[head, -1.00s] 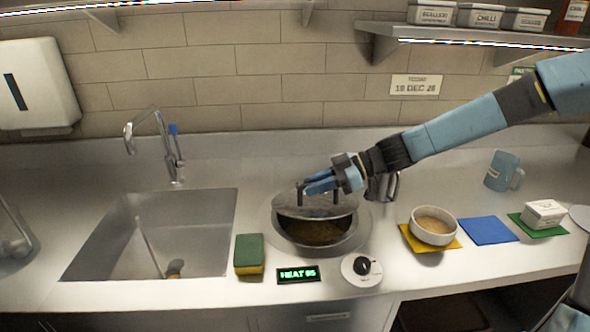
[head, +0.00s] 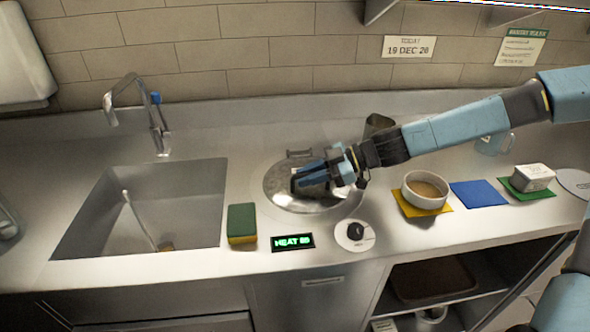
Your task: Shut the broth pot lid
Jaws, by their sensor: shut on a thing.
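The broth pot is sunk in the steel counter, and its round metal lid (head: 283,192) lies over the opening, looking flat. The broth is hidden under it. A dark hinge or bracket (head: 299,154) shows at the lid's back edge. My gripper (head: 306,182) is over the middle of the lid, with its blue fingers shut on the lid's handle. The fingers and wrist cover most of the handle and the lid's right part. I cannot tell whether the rim touches all the way round.
A sponge (head: 242,223), a green heat display (head: 292,242) and a knob (head: 355,234) stand in front of the pot. The sink (head: 75,215) is left. A bowl (head: 425,190) on a yellow mat, a blue mat (head: 478,194) and a white block (head: 532,177) are right.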

